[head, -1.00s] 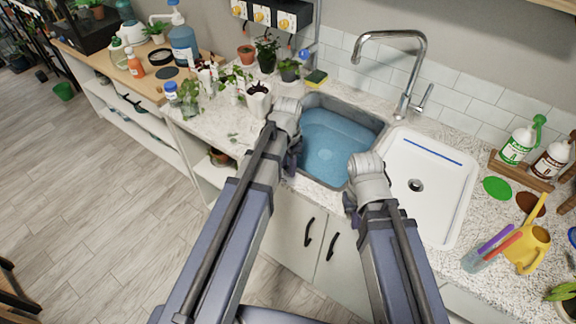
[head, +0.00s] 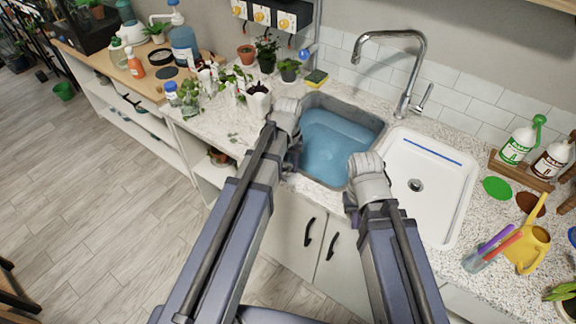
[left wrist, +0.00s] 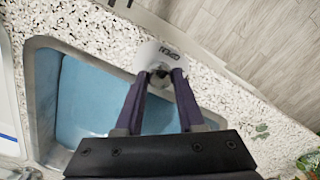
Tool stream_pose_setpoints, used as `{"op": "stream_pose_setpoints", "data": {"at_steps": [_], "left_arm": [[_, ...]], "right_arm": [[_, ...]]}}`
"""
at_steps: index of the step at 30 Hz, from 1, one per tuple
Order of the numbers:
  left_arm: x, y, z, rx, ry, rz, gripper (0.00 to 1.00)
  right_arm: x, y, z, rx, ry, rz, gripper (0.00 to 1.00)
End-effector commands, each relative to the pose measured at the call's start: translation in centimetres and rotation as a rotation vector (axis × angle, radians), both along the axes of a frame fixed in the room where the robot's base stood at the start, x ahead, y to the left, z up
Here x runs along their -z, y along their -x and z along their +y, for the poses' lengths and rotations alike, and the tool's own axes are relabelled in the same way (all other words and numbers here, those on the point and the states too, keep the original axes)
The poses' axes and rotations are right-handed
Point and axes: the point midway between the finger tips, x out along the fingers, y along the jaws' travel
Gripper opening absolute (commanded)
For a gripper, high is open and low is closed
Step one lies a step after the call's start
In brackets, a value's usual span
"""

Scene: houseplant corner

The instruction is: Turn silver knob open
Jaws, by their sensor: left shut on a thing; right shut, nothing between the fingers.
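The silver knob (left wrist: 160,73) sits on a pale plate (left wrist: 150,54) with the word OPEN, on the speckled counter beside the water-filled sink. My left gripper (left wrist: 160,79) has its two purple fingers closed on the knob, which is partly hidden between them. In the head view my left gripper (head: 294,160) is at the sink's left front edge and its own wrist hides the knob. My right gripper (head: 350,205) is shut and empty near the front edge between the sink and the white drainboard. Its fingertips are mostly hidden.
The sink (head: 335,140) holds blue water, with a tall faucet (head: 405,70) behind it. The white drainboard (head: 430,165) lies to its right. A yellow watering can (head: 530,250) stands far right.

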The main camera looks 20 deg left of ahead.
Motion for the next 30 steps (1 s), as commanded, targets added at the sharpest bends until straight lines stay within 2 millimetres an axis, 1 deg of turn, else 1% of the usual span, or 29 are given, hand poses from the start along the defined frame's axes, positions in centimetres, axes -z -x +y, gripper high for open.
{"op": "stream_pose_setpoints", "data": {"at_steps": [6,12,29,30], "left_arm": [[0.01,0.01,0.0,-0.118,0.0,0.0,0.0],[0.01,0.02,0.0,-0.179,0.0,0.0,0.0],[0.01,0.01,0.0,-0.207,0.0,0.0,0.0],[0.01,0.01,0.0,-0.207,0.0,0.0,0.39]], "right_arm": [[0.01,0.0,0.0,0.0,0.0,0.0,0.0],[0.01,0.0,0.0,0.0,0.0,0.0,0.0],[0.01,0.0,0.0,0.0,0.0,0.0,0.0],[0.01,0.0,0.0,0.0,0.0,0.0,0.0]]}}
